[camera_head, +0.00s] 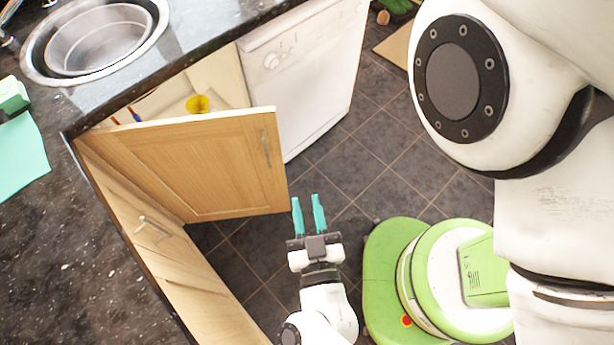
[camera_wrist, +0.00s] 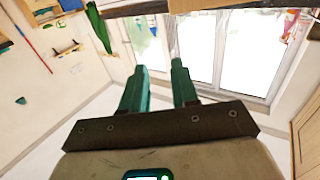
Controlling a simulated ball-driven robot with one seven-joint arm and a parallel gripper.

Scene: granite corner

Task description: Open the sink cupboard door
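The sink cupboard door (camera_head: 190,165) is a light wooden panel in the head view, standing swung out from the counter. Its metal handle (camera_head: 266,148) is near its free edge. The cupboard interior (camera_head: 160,95) shows behind and above the door, partly hidden by it. My gripper (camera_head: 309,214) is just to the right of and below the door's free edge in the picture, apart from the handle. Its two teal fingers are spread, with nothing between them. In the wrist view my gripper (camera_wrist: 158,75) is also open and empty, and the handle cannot be made out.
A round metal sink (camera_head: 97,42) is set in the dark counter. A yellow item (camera_head: 197,104) is inside the cupboard. A white appliance (camera_head: 300,70) stands to the right of the opening. Another wooden front with a handle (camera_head: 154,228) is at lower left.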

